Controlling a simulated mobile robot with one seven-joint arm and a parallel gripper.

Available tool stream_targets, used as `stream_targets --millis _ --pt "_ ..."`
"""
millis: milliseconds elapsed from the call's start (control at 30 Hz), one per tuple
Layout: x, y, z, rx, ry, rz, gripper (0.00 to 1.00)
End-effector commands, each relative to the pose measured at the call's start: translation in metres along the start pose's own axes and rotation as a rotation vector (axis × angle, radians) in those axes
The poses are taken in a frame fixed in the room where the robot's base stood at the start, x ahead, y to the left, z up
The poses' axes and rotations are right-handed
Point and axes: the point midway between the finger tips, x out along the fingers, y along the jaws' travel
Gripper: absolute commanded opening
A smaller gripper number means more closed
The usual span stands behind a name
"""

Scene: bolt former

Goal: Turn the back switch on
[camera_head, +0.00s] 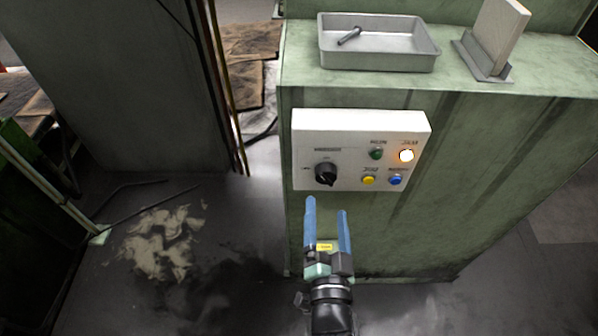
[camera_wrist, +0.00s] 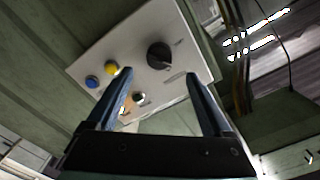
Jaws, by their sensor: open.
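A white control panel (camera_head: 308,135) is mounted on the green machine's side, and the wrist view shows it tilted (camera_wrist: 199,66). Its black rotary switch (camera_head: 325,174) is at the lower left; in the wrist view the knob (camera_wrist: 159,55) lies above and between my fingertips. The frames are too small to read the switch's labels or position. My gripper (camera_head: 326,207) has two blue fingers, open and empty, pointing toward the panel just below the knob in the head view. In the wrist view my gripper (camera_wrist: 160,74) is apart from the knob.
The panel also has a green button (camera_head: 376,154), a lit lamp (camera_head: 406,156), a yellow button (camera_head: 368,181) and a blue button (camera_head: 395,180). A grey tray (camera_head: 378,62) holding a bolt (camera_head: 349,36) stands above on the green cabinet (camera_head: 480,140). Floor at left is mostly open.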

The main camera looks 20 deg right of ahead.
Motion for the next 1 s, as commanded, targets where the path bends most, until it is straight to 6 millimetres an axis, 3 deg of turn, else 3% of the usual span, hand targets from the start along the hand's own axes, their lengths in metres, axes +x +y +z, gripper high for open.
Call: stream_targets --millis 167,433,800,1000 --pt "0.024 -0.002 -0.002 -0.001 0.002 -0.002 0.85" --pt "0.084 -0.002 -0.002 0.001 0.002 -0.002 0.85" --pt "0.082 -0.001 0.000 -0.482 0.000 -0.001 0.85" --pt "0.082 -0.001 0.000 -0.632 0.000 -0.001 0.85"
